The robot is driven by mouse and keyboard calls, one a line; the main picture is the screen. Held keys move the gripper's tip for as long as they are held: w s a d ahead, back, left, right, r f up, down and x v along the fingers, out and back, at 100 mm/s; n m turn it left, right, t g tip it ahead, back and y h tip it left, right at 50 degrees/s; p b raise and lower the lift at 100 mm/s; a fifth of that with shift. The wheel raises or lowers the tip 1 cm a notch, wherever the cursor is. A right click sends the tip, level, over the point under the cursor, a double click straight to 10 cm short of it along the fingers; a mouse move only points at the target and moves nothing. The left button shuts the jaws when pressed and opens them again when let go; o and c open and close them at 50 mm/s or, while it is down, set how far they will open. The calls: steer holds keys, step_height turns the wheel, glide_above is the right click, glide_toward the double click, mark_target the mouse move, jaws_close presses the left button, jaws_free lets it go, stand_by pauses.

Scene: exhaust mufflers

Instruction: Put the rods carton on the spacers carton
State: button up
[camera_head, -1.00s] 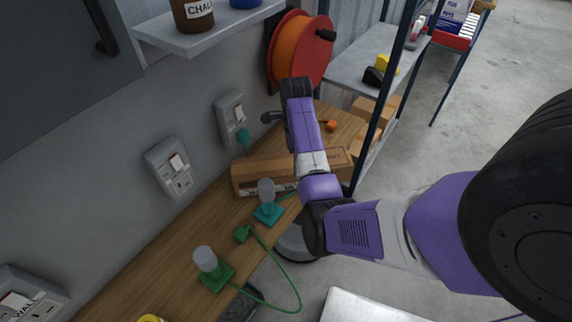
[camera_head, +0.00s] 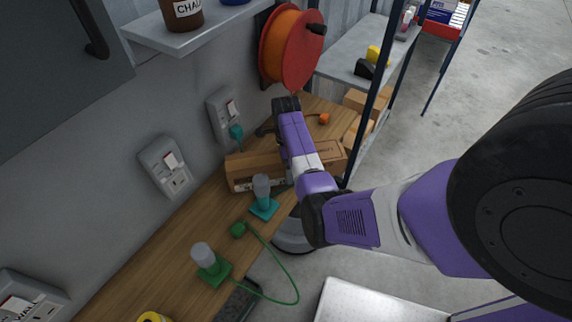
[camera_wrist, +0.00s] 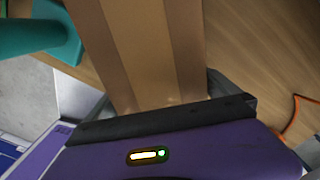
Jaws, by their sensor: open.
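A long brown carton (camera_head: 240,172) lies on the wooden bench by the wall, partly hidden under my arm in the head view. Its printing is too small to read, so I cannot tell whether it is the rods carton. My gripper (camera_head: 270,130) is open near the carton, on its far side in the head view. In the wrist view a brown carton (camera_wrist: 140,45) with a paler tape strip runs up to the gripper (camera_wrist: 160,105), between its dark sides. Smaller cartons (camera_head: 357,130) sit to the right; I cannot tell which is the spacers carton.
A teal-based item (camera_head: 263,205) and a green-based item (camera_head: 210,270) with a green cable stand on the bench. An orange reel (camera_head: 290,50) hangs on the wall above the bench. A dark shelf post (camera_head: 372,115) rises at right. Wall sockets (camera_head: 165,170) line the left.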

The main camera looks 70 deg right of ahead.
steer(key=c, duration=1.6)
steer(key=shift+r, duration=0.1)
steer(key=shift+c, duration=1)
steer(key=shift+d+r, duration=0.1)
